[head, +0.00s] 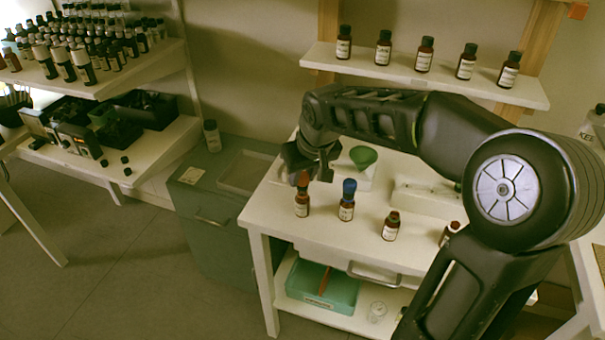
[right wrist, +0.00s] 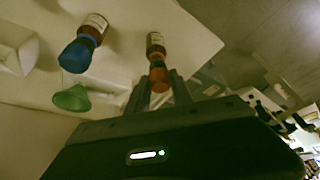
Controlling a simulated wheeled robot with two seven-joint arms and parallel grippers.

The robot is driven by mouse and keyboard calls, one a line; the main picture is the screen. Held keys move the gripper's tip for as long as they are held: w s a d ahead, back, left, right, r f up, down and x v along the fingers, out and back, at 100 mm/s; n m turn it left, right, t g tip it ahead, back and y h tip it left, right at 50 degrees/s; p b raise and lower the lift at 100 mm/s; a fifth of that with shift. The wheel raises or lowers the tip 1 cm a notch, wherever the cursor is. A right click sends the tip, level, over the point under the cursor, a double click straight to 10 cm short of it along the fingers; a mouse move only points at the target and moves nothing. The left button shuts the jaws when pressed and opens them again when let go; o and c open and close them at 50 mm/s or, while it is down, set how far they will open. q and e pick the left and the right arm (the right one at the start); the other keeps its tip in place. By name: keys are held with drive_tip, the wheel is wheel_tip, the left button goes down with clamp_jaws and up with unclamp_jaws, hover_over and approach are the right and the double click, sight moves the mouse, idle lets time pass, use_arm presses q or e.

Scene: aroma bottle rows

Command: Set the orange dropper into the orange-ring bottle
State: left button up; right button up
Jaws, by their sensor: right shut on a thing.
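My right gripper (head: 305,168) is shut on the orange dropper (head: 303,180), fingers pointing down at the table's left part. In the right wrist view the orange dropper (right wrist: 159,77) shows between the fingertips (right wrist: 158,88). The orange-ring bottle (head: 302,204), brown with a pale label, stands upright directly below the dropper; it also shows in the right wrist view (right wrist: 156,42). Dropper and bottle line up and look joined, but I cannot tell how deep the dropper sits. The gripper partly hides the dropper's top. My left gripper is not in view.
A bottle with a blue dropper (head: 347,202) stands just right of the orange one. A green funnel (head: 363,157) is behind. Another brown bottle (head: 391,226) stands farther right. Several bottles line the wall shelf (head: 430,77). A teal tray (head: 335,290) is below.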

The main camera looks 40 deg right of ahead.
drive_tip(key=shift+f, duration=0.45)
drive_tip(key=o, duration=0.8)
drive_tip(key=shift+c, duration=0.2)
drive_tip(key=shift+r, duration=0.2)
drive_tip(key=shift+r+p, duration=2.35)
drive_tip(key=shift+r, duration=1.05)
